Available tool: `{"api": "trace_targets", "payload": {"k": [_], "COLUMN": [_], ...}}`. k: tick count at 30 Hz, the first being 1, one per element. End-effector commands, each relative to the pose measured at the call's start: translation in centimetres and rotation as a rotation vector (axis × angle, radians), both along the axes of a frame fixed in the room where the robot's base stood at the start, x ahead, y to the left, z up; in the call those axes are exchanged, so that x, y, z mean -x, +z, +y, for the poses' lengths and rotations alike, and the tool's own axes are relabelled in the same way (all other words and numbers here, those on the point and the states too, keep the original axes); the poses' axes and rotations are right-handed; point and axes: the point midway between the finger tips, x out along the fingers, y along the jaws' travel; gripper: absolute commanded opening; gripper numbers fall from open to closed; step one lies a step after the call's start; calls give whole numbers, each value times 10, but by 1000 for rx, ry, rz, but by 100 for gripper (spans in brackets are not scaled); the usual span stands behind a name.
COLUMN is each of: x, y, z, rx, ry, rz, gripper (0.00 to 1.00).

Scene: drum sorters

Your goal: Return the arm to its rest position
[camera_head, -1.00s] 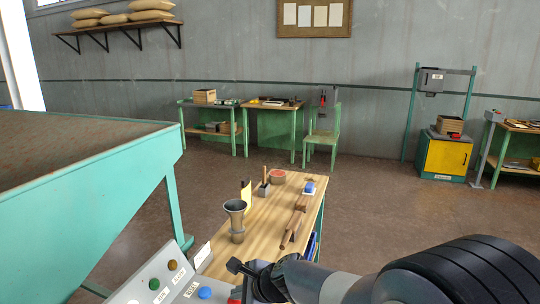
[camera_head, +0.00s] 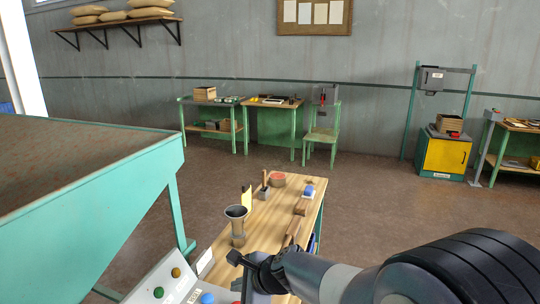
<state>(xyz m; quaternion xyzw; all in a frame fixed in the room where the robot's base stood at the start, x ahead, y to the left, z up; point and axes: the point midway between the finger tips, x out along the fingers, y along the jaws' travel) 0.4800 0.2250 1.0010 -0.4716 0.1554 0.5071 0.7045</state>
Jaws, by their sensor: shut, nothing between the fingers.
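My arm comes in from the lower right, with its dark rounded link nearest the camera. My gripper (camera_head: 241,260) is at its left end, dark and small, over the near end of the wooden table (camera_head: 250,232). It is shut with nothing in it. The arm hides part of the table's near end. I cannot tell how far above the tabletop the gripper is.
A metal funnel-like cup (camera_head: 237,223), a reddish bowl (camera_head: 278,180) and a brown wooden tool (camera_head: 292,233) are on the table. A button panel (camera_head: 168,288) is at lower left. A large green-framed tray (camera_head: 80,160) fills the left.

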Motion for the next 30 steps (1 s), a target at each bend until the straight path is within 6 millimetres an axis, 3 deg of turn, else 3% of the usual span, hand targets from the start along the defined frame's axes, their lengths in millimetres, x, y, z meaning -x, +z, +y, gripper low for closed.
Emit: {"api": "trace_targets", "payload": {"k": [1, 16, 18, 30], "x": [0, 0, 0, 0], "y": [-12, -66, -45, -2], "z": [0, 0, 0, 0], "rx": [0, 0, -1, 0], "ry": [0, -1, 0, 0], "rz": [0, 1, -1, -1], "gripper": [0, 0, 0, 0]}}
